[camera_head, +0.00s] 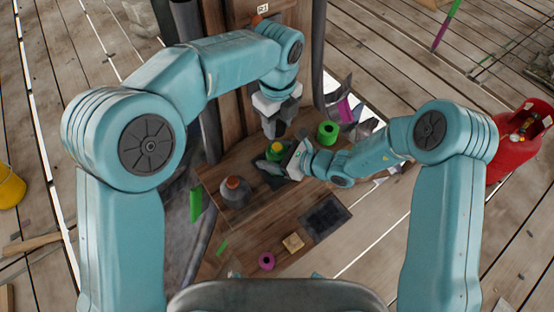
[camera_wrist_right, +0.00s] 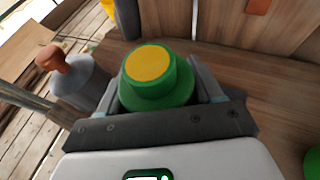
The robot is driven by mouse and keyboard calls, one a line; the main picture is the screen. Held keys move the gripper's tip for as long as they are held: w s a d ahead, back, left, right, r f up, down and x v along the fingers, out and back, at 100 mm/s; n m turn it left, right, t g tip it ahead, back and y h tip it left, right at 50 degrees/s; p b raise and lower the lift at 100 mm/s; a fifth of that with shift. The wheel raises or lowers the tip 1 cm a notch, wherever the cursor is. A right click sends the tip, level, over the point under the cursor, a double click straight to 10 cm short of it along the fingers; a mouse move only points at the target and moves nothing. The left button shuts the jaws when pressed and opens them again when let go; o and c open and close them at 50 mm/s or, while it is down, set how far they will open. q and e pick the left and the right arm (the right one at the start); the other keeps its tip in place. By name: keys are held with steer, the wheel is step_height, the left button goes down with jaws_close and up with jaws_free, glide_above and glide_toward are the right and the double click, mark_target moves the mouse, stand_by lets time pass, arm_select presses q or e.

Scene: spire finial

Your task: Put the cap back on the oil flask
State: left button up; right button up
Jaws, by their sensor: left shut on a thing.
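A green flask (camera_head: 275,150) with a yellow round top stands on the wooden bench. In the right wrist view the flask (camera_wrist_right: 157,85) sits upright between the fingers of my right gripper (camera_wrist_right: 158,95), which look closed against its sides. In the head view my right gripper (camera_head: 283,160) reaches it from the right. My left gripper (camera_head: 274,127) points down just above and behind the flask. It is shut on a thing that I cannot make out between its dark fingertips. No separate cap can be told apart.
A grey bottle with an orange-brown top (camera_head: 234,190) stands left of the flask. A green ring (camera_head: 327,131) is at the right, a purple ring (camera_head: 266,260) and a tan block (camera_head: 293,243) near the front. A dark mat (camera_head: 326,217) lies clear. A wooden post (camera_head: 235,100) rises behind.

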mark_target(277, 147)
arm_select(q)
steer(key=shift+f, duration=2.5)
steer(key=shift+f, duration=0.85)
steer(key=shift+f, duration=0.6)
steer(key=o, duration=1)
steer(key=shift+r, duration=2.3)
